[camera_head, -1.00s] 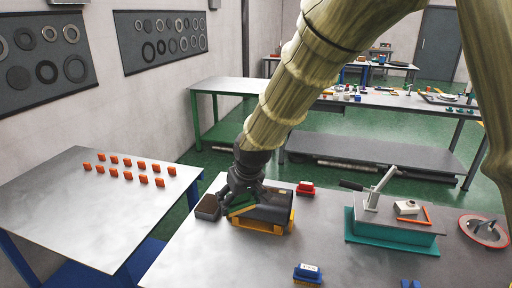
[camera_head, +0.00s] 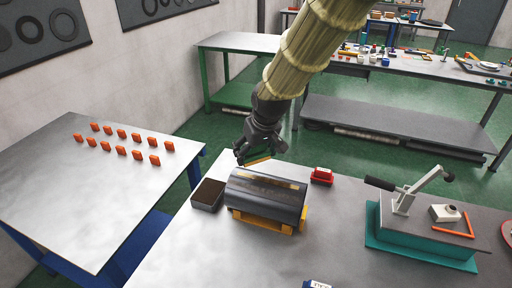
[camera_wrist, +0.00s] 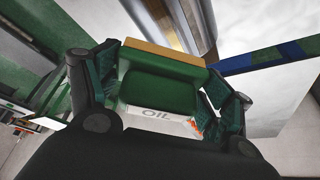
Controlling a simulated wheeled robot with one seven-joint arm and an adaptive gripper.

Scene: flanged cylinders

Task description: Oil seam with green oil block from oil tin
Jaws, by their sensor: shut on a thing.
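My gripper (camera_head: 258,150) is shut on the green oil block (camera_wrist: 160,90), which bears the word OIL and has a tan strip along its far edge. In the head view only a little of the block shows under the fingers, mostly the tan strip. They are above the far side of a dark grey cylinder (camera_head: 255,199), apparently clear of it. A golden-brown seam streak (camera_head: 268,179) runs along the cylinder's top. The cylinder lies in a yellow cradle (camera_head: 262,222). The oil tin (camera_head: 208,195), a small grey box with a dark brown top, stands just left of the cylinder.
A red block (camera_head: 322,176) stands right of the cylinder, and a blue block (camera_head: 317,284) at the front edge of view. A teal-based lever device (camera_head: 420,235) is at right. The left table (camera_head: 90,205) holds two rows of orange pieces. Bare bench lies before the cradle.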

